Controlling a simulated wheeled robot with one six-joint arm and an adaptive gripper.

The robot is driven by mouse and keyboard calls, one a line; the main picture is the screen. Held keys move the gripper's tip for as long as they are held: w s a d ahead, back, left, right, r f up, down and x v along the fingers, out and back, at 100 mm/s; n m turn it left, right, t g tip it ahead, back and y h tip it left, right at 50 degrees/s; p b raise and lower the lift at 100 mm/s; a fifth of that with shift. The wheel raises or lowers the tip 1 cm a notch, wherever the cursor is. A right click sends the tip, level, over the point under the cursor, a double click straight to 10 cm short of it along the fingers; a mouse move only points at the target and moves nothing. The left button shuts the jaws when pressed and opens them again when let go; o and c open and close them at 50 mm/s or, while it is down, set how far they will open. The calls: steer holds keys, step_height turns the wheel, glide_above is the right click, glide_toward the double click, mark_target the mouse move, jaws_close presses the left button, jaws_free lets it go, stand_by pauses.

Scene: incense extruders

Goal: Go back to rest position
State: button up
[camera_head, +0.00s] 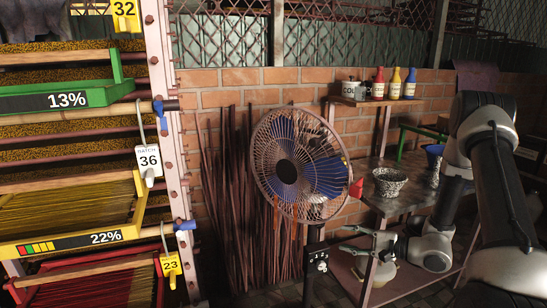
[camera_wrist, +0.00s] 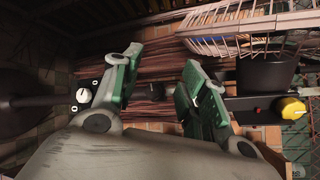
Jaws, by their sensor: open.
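My gripper (camera_head: 350,243) is at the lower middle right of the head view, in front of the workbench and just right of the fan's stand. In the wrist view, its two green-padded fingers (camera_wrist: 162,60) are spread apart with nothing between them. My arm comes in from the right side of the head view and bends down and left to the gripper. The task names no object.
A standing fan (camera_head: 295,165) is close left of my gripper. The workbench (camera_head: 405,203) behind holds a patterned bowl (camera_head: 389,181) and a blue-rimmed pot (camera_head: 433,158). A rack of trays (camera_head: 70,101) fills the left. Bottles (camera_head: 395,83) stand on a shelf.

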steer(key=s+d+r+n+g+h, duration=0.25)
steer(key=s+r+g, duration=0.3)
steer(key=s, duration=0.45)
steer(key=s+d+r+n+g+h, duration=0.1)
steer(key=s+r+n+g+h, duration=0.2)
steer(key=s+g, duration=0.5)
steer(key=s+d+r+n+t+h, duration=0.4)
steer(key=s+d+r+h, duration=0.3)
steer(key=r, duration=0.4)
step_height(320, 180, up, 9)
steer(key=s+n+t, duration=0.2)
steer(key=n+t, duration=0.1)
steer(key=t, duration=0.2)
steer(key=shift+r+h, duration=0.2)
steer(key=shift+h, duration=0.25)
